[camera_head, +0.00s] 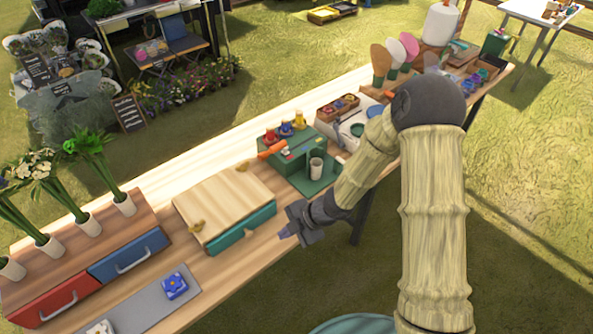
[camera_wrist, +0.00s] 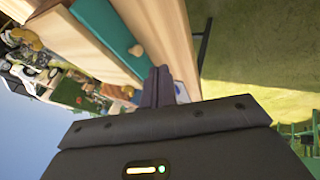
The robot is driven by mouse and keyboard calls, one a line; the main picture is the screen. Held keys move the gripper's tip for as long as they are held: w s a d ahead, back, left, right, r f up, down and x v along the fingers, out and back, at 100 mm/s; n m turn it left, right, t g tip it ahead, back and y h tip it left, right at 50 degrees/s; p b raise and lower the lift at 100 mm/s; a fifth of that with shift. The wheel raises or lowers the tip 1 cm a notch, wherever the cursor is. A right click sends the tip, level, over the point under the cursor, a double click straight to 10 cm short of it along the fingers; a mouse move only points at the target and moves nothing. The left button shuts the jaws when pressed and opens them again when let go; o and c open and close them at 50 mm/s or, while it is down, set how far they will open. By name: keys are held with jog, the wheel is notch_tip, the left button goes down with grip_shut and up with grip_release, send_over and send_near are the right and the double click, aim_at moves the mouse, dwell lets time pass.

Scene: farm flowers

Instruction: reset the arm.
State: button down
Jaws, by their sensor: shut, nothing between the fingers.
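My gripper (camera_head: 286,234) is at the end of my bent arm, near the front edge of the long wooden table (camera_head: 232,272). It is shut and empty, with its purple-grey fingers pointing left in the head view. It is just right of a wooden-topped box with a teal drawer (camera_head: 240,232). In the wrist view the closed fingers (camera_wrist: 160,80) point up the picture, and the teal drawer (camera_wrist: 105,22) with its round wooden knob shows beyond them. I see no contact between the fingers and the table or box.
A grey mat (camera_head: 140,305) with a blue flower-like block (camera_head: 175,286) lies front left. Red (camera_head: 55,302) and blue (camera_head: 130,256) drawers and vases (camera_head: 124,203) stand at the left. A green box (camera_head: 290,158) and cup (camera_head: 315,168) stand behind my forearm. Open grass lies to the right.

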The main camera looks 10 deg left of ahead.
jog(key=shift+w, duration=0.1)
jog(key=w+d+r+m+t+h, duration=0.25)
jog(key=d+r+m, duration=0.25)
jog(key=d+m, duration=0.3)
jog(key=w+d+r+m+t+h, duration=0.15)
jog(key=d+r+m+h, duration=0.35)
jog(key=d, duration=0.5)
jog(key=s+d+r+m+g, duration=0.1)
jog(key=s+d+r+m, duration=0.6)
jog(key=s+m, duration=0.3)
jog(key=m, duration=0.4)
jog(key=shift+s+d, duration=0.35)
jog(key=shift+r, duration=0.1)
